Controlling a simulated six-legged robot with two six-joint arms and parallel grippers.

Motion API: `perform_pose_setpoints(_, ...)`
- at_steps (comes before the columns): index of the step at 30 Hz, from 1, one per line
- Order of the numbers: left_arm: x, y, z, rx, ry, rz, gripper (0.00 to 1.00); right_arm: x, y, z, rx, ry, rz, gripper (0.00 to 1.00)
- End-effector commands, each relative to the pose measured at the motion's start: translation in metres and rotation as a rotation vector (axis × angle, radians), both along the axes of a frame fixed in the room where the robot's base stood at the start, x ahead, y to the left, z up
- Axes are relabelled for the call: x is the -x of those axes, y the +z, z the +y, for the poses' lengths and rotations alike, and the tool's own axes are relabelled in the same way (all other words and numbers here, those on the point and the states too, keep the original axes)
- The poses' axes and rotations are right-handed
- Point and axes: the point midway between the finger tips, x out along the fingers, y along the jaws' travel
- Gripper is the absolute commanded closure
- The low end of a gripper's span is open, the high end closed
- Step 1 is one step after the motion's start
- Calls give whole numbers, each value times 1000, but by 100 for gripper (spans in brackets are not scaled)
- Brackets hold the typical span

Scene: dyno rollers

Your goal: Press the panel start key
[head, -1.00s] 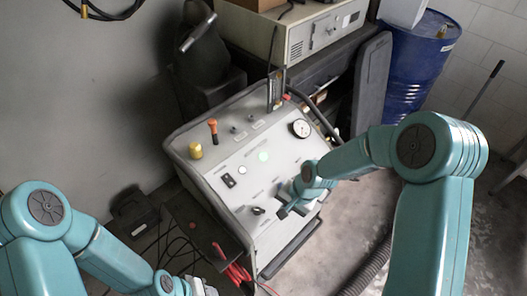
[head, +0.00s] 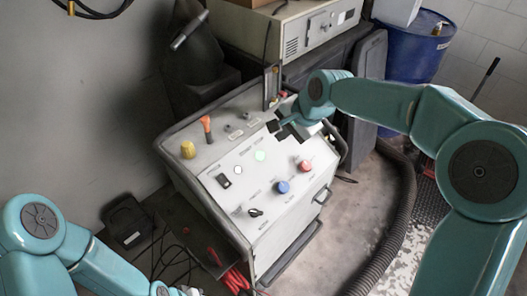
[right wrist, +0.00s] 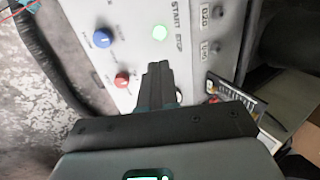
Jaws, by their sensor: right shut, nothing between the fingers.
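My right gripper (head: 274,127) is shut and empty over the panel's upper right part, behind the green button. In the right wrist view its closed dark fingers (right wrist: 158,72) point toward the button, with a gap in the picture between them. My left gripper is mostly cut off at the bottom edge of the head view, and its jaws are unclear.
A blue knob (head: 282,187) and a red knob (head: 305,165) stand right of the button. A white button (head: 238,171), black switch (head: 224,181), yellow knob (head: 187,149) and orange knob (head: 206,127) are to its left. A blue barrel (head: 415,50) stands behind.

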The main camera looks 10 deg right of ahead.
Motion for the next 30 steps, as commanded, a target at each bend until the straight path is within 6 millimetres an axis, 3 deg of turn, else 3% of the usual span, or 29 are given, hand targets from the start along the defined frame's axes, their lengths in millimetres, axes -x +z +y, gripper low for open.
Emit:
perform_pose_setpoints(5, 0, 3, 0, 0, 0, 0, 57, -6, -12, 4, 1, 2, 4, 100)
perform_pose_setpoints(21, 0, 25, 0, 0, 0, 0, 57, -48, -105, 32, 0, 1, 3, 100)
perform_pose_setpoints(30, 0, 29, 0, 0, 0, 0, 57, -57, -123, 38, 0, 1, 0, 100)
